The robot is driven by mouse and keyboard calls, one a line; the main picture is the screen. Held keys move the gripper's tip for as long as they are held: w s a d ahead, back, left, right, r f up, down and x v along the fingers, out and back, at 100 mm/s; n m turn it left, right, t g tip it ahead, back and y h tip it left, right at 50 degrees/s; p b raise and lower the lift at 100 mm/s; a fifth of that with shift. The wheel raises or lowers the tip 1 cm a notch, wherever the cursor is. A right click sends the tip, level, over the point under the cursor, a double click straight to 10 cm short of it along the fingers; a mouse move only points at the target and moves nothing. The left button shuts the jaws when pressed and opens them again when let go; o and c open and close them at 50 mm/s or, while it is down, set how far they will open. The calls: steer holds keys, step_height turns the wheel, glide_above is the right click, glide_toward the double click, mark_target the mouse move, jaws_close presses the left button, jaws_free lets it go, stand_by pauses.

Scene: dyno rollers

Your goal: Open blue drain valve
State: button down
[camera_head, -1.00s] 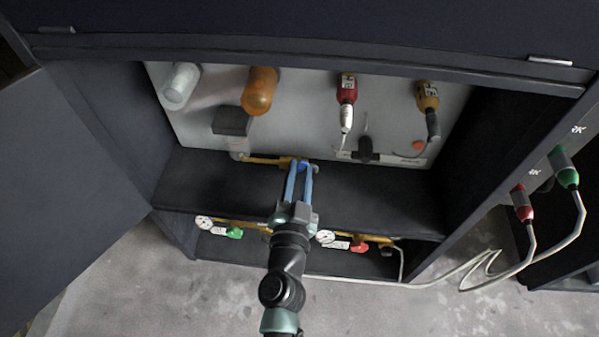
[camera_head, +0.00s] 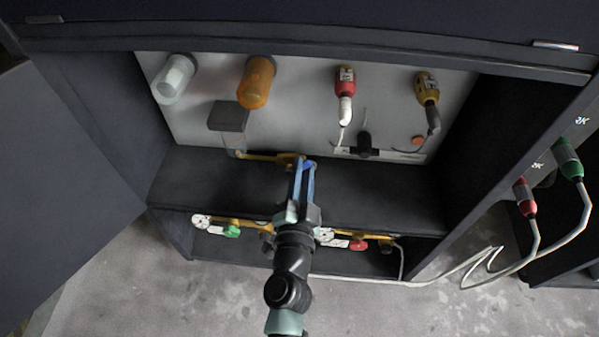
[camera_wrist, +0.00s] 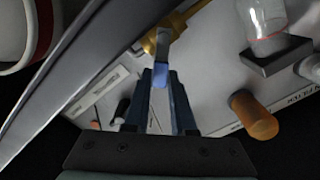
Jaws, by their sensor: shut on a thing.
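The blue drain valve handle (camera_wrist: 160,76) sits on a brass fitting (camera_wrist: 150,42) in the wrist view. In the head view its brass pipe (camera_head: 262,157) runs along the back of the cabinet shelf, and the handle is mostly hidden at my fingertips. My gripper (camera_head: 303,166) reaches into the cabinet from the front, with its long blue fingers at the handle. In the wrist view my gripper (camera_wrist: 161,80) has one finger on each side of the handle and is shut on it. The exact contact is too small to see.
A clear bowl (camera_head: 174,78), an orange bowl (camera_head: 256,82), a red connector (camera_head: 345,82) and a yellow connector (camera_head: 427,90) are on the back panel. An open door (camera_head: 60,190) stands left.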

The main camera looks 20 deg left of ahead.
steer(key=m, duration=0.1)
steer(key=f+m+b, duration=0.1)
steer(key=shift+w+d+m, duration=0.1)
steer(key=shift+d+m, duration=0.25)
steer(key=shift+m, duration=0.05)
steer(key=shift+d+f+m+b, duration=0.1)
steer(key=shift+f+m+b, duration=0.2)
steer(key=shift+m, duration=0.45)
steer(key=shift+d+f+m+b, duration=0.1)
steer(key=shift+f+m+b, duration=0.1)
steer(key=shift+m+b, duration=0.4)
steer(key=shift+m, duration=0.35)
steer(key=c, duration=0.7)
jaws_free()
steer(key=shift+c, duration=0.2)
